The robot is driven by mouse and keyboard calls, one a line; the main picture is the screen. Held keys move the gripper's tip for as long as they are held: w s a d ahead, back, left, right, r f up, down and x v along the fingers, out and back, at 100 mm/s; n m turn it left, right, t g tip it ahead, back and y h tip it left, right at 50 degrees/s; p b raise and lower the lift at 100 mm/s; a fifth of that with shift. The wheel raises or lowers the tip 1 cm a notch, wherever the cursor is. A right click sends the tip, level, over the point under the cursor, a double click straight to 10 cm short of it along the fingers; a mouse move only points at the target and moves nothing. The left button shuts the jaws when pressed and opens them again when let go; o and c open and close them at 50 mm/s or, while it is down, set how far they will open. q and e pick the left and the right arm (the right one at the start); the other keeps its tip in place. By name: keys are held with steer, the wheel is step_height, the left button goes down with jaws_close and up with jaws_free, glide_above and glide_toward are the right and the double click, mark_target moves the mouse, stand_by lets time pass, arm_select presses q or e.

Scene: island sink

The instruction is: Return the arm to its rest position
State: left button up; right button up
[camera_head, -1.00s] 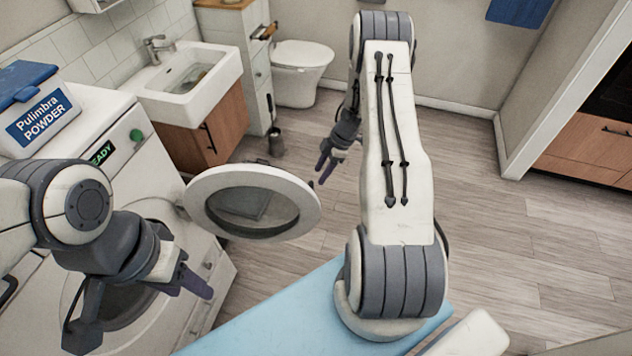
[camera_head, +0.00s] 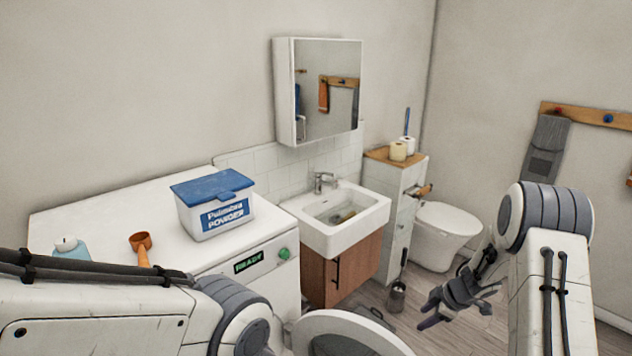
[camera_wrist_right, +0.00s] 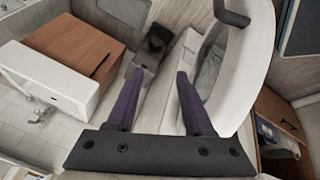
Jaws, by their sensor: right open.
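My right arm (camera_head: 545,260) stands at the right of the head view, bent, with its forearm reaching away from me. My right gripper (camera_head: 457,310) hangs over the floor in front of the toilet, right of the washer door. In the right wrist view its two purple fingers (camera_wrist_right: 160,74) are apart with nothing held between them. My left arm (camera_head: 110,310) crosses the bottom left of the head view, in front of the washing machine. Its gripper is outside the picture.
The round washer door (camera_head: 345,322) stands open, close beside the right fingers in the wrist view (camera_wrist_right: 246,84). A powder box (camera_head: 212,204) and an orange scoop (camera_head: 141,246) are on the washer. The sink (camera_head: 337,228), toilet (camera_head: 445,235) and toilet brush (camera_head: 398,295) stand beyond.

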steer(key=w+a+r+m+t+h, duration=0.15)
steer(key=w+a+r, duration=0.25)
steer(key=a+r, duration=0.4)
steer(key=s+a+r+m+t+h, duration=0.1)
steer(key=s+a+r+m+h, duration=0.1)
steer(key=s+a+r, duration=0.55)
steer(key=s+a+r+g, duration=0.1)
steer(key=s+a+g, duration=0.1)
steer(key=s, duration=0.8)
steer(key=s+a+r+m+g+y, duration=0.1)
steer(key=s+a, duration=0.4)
steer(key=s, duration=0.5)
steer(key=s+a+r+m+g+y, duration=0.1)
steer(key=s+a+r+g, duration=0.1)
steer(key=s, duration=0.9)
steer(key=shift+a+r+g, duration=0.35)
steer(key=shift+a+g, duration=0.5)
steer(key=shift+a, duration=0.2)
steer(key=shift+d, duration=0.1)
